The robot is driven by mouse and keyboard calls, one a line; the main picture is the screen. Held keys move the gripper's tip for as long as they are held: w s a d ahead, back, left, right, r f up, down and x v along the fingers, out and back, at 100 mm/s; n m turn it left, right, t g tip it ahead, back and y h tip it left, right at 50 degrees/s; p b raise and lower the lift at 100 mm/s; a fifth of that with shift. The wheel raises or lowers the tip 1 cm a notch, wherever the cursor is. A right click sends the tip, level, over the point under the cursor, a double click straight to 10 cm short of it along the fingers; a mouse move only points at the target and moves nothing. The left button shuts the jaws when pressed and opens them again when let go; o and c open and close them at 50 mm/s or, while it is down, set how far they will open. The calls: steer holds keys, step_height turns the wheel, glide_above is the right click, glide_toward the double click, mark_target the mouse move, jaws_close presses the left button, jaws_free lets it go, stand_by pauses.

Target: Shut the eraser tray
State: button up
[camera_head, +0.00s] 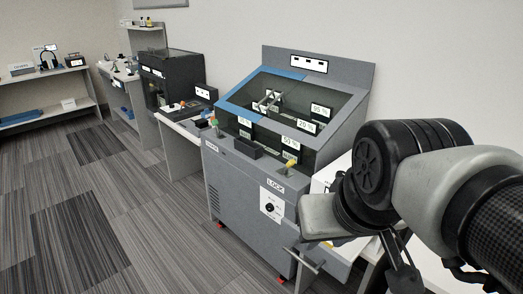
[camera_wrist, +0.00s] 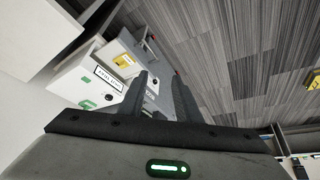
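A grey drawer (camera_head: 333,262) with a bar handle (camera_head: 305,261) stands pulled out at the lower right of the grey machine in the head view. Something yellow shows behind its front, partly hidden by my arm. In the wrist view, a white unit (camera_wrist: 72,83) bears a black-framed label (camera_wrist: 108,79) too small to read surely, and a yellow patch (camera_wrist: 124,59) shows beyond it. I cannot tell for certain which part is the eraser tray. My gripper (camera_wrist: 160,76) has its fingers apart with nothing visible between them, pointing toward the machine's side and floor.
The grey machine (camera_head: 240,189) with a sloping glazed hood stands in the middle. A white table (camera_head: 437,262) lies under my arm at right. A bench (camera_head: 180,127) and a shelf (camera_head: 40,75) with headphones stand farther left. The striped carpet (camera_head: 120,210) is clear.

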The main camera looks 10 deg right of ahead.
steer(key=shift+c, duration=0.5)
steer(key=shift+w+d+f, duration=0.1)
steer(key=c, duration=0.3)
steer(key=w+d+f+n+h, duration=0.1)
steer(key=w+d+f+n, duration=0.1)
steer(key=w+d+f+n+g+h, duration=0.1)
steer(key=w+d+f+n, duration=0.1)
steer(key=n, duration=0.1)
steer(key=shift+f, duration=0.1)
jaws_close()
steer(key=n+g+h+p, duration=0.1)
steer(key=n+g, duration=0.1)
steer(key=n, duration=1.9)
glide_toward(330, 267)
steer(key=s+a+r, duration=0.3)
steer(key=s+a, duration=0.2)
steer(key=shift+w+d+f+b, duration=0.8)
steer(key=shift+d+f, duration=0.25)
steer(key=shift+f, duration=0.4)
steer(key=shift+w+d+f+b, duration=0.8)
steer(key=shift+d+f, duration=0.25)
steer(key=shift+f, duration=0.35)
steer(key=shift+w+d+f+b, duration=0.8)
steer(key=shift+d+f, duration=0.25)
steer(key=shift+f, duration=0.4)
